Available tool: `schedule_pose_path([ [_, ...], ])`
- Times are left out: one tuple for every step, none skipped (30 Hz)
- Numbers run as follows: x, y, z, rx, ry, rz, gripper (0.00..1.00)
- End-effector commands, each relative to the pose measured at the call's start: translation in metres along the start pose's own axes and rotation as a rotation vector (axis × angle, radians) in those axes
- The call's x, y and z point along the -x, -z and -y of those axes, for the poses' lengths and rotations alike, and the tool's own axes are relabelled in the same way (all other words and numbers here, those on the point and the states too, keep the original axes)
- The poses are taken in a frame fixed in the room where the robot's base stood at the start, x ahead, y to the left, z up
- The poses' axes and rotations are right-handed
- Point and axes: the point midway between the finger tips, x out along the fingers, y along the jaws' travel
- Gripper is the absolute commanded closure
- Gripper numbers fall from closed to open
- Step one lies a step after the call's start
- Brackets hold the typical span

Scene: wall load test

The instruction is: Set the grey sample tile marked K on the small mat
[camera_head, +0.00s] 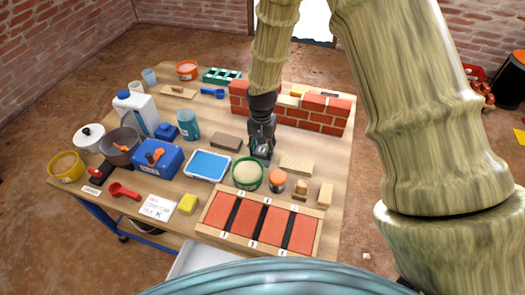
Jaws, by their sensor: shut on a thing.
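My gripper (261,151) points down over the middle of the table, just in front of the brick wall. It is shut on a small greyish thing that shows only partly between the dark fingers. This may be the grey sample tile, but I cannot read a K on it. I cannot tell whether it touches the table. A flat blue rectangle with a white border (207,165) lies left of the gripper; I cannot tell whether it is the small mat or a tray. A white card (157,207) with writing, seemingly including a K, lies at the front left.
A low red brick wall (310,113) stands behind and right of the gripper. A green-rimmed bowl of sand (247,174), an orange-lidded jar (277,181) and a wooden board (297,164) are close in front. A framed panel of red strips (260,222) lies at the front edge.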

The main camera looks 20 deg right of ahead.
Motion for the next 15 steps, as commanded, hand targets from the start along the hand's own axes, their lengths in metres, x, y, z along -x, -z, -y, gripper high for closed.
schedule_pose_path([
  [-0.007, 0.0, 0.0, 0.0, -0.001, 0.001, 0.78],
  [-0.011, 0.0, 0.0, 0.001, -0.001, 0.001, 0.78],
  [-0.014, 0.0, 0.0, 0.001, 0.0, 0.001, 0.78],
  [-0.015, 0.0, 0.0, 0.001, 0.0, 0.0, 0.78],
  [-0.016, 0.0, 0.0, 0.001, 0.0, 0.0, 0.78],
  [-0.016, 0.0, 0.0, 0.001, 0.001, -0.001, 0.78],
  [-0.015, 0.0, 0.0, 0.001, 0.001, -0.001, 0.78],
  [-0.015, 0.0, 0.0, 0.001, 0.001, -0.001, 0.78],
  [-0.015, 0.0, 0.0, 0.001, 0.001, -0.001, 0.78],
  [-0.015, 0.0, 0.0, 0.001, 0.0, -0.001, 0.78],
  [-0.015, 0.0, 0.0, 0.001, 0.0, -0.001, 0.78],
  [-0.016, 0.0, 0.0, 0.001, 0.0, -0.001, 0.78],
  [-0.016, 0.0, 0.0, 0.001, 0.0, 0.0, 0.78],
  [-0.017, 0.0, 0.0, 0.001, 0.0, 0.0, 0.78],
  [-0.018, 0.0, 0.0, 0.001, 0.0, 0.0, 0.78],
])
